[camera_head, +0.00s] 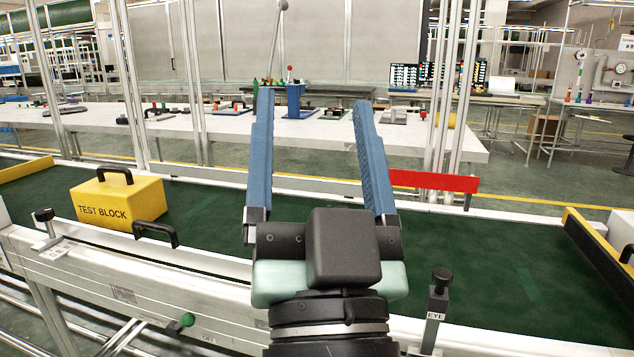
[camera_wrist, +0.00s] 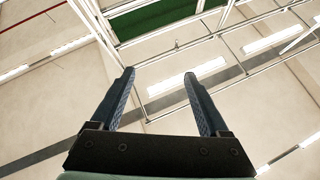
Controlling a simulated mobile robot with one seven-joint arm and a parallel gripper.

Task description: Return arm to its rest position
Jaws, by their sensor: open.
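My gripper (camera_head: 312,115) is in the middle of the head view, raised in front of the conveyor with its two blue fingers pointing up. The fingers are wide apart with nothing between them. In the wrist view my gripper (camera_wrist: 158,80) is also open and empty, against the ceiling and its lights. A yellow block marked TEST BLOCK (camera_head: 118,200) with a black handle sits on the green conveyor belt (camera_head: 510,262), to the left of my gripper and apart from it.
The conveyor's white front rail (camera_head: 110,270) runs below, with a black handle (camera_head: 155,233), a green knob (camera_head: 187,319) and a post marked EYE (camera_head: 437,295). A red bar (camera_head: 434,181) is behind the right finger. A white table (camera_head: 330,133) with small items stands behind.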

